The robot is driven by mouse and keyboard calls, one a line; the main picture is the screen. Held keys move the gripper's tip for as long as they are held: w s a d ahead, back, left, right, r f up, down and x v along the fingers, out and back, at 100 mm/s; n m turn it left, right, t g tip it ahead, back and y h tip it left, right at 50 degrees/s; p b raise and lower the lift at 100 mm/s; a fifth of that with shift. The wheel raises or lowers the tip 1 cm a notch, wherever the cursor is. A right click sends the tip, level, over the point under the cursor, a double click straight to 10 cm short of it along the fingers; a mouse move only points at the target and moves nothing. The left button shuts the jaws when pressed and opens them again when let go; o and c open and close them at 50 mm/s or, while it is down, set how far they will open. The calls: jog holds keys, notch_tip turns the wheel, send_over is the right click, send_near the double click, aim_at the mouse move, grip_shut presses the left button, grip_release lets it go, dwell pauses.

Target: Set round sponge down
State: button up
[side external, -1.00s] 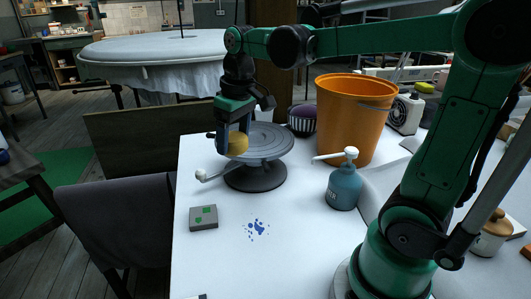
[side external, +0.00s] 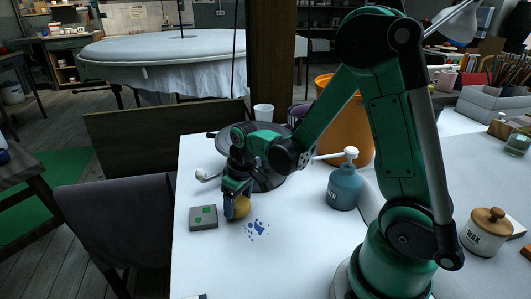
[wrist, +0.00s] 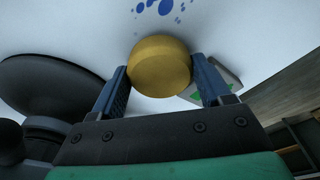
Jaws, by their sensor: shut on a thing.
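The round sponge (side external: 241,207) is a yellow disc. My gripper (side external: 236,208) is shut on it, low over the white table between the grey block and the blue splatter. In the wrist view the sponge (wrist: 160,68) sits between the two blue fingers of my gripper (wrist: 160,80). I cannot tell whether the sponge touches the table.
A grey block with green patches (side external: 203,217) lies just left of the sponge. Blue splatter (side external: 257,228) marks the table on its right. The dark turntable (side external: 268,181) stands behind, partly hidden by my arm. A blue pump bottle (side external: 343,185) stands to the right. The table front is clear.

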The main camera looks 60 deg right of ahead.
aim_at(245, 205)
jog(key=shift+f, duration=0.45)
jog(key=shift+f, duration=0.2)
jog(key=o, duration=1.2)
jog(key=shift+r, duration=0.15)
notch_tip(245, 205, up, 12)
jog(key=s, duration=0.2)
jog(key=shift+s+a+r+t, duration=0.15)
jog(key=shift+s+a+t, duration=0.35)
jog(key=shift+a+t, duration=0.45)
jog(key=shift+s+a+r+t, duration=0.2)
jog(key=shift+s+a+t, duration=0.25)
jog(key=shift+a+t, duration=0.5)
jog(key=shift+s+a+r+t, duration=0.15)
jog(key=shift+s+a+t, duration=0.35)
jog(key=shift+a+t, duration=0.45)
